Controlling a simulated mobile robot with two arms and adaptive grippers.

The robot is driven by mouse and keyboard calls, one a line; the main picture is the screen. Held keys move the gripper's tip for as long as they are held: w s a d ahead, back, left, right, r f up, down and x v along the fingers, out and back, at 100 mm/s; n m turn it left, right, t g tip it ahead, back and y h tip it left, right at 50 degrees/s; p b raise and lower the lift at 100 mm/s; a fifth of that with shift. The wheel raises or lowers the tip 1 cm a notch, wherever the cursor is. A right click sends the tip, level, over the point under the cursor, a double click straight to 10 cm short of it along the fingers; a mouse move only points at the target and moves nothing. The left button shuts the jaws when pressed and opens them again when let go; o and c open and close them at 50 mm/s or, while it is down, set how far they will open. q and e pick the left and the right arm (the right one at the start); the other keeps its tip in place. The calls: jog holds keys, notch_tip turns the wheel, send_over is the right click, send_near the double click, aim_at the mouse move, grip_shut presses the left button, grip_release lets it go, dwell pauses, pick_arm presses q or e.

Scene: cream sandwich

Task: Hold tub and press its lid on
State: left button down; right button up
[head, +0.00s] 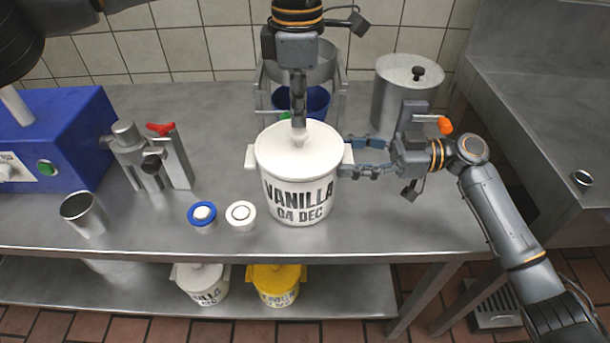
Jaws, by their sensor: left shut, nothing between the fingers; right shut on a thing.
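A white tub (297,194) marked "VANILLA 04 DEC" stands upright on the steel counter, with a side handle at its left and right. Its white lid (272,150) with a centre knob lies on top; I cannot tell whether it sits fully down all round. My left gripper (299,122) points straight down from above, shut and empty, its fingertips at the lid's knob, touching or very close to it. My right gripper (345,170) reaches in from the right and is shut on the tub's right handle. The fingers partly hide that handle.
A blue machine (62,135), a metal cup (84,214) and a clamp-like metal device (150,160) stand at the left. Two small round containers, blue-rimmed (202,217) and white (241,215), sit left of the tub. A lidded steel pot (403,95) stands behind. Counter right of the tub's front is clear.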

pick_arm(q)
jog(key=shift+f, duration=0.85)
dwell(1.4)
jog(key=shift+r, duration=0.1)
jog(key=shift+r, duration=3.5)
pick_arm(e)
jog(key=o, duration=1.5)
jog(key=shift+c, duration=0.2)
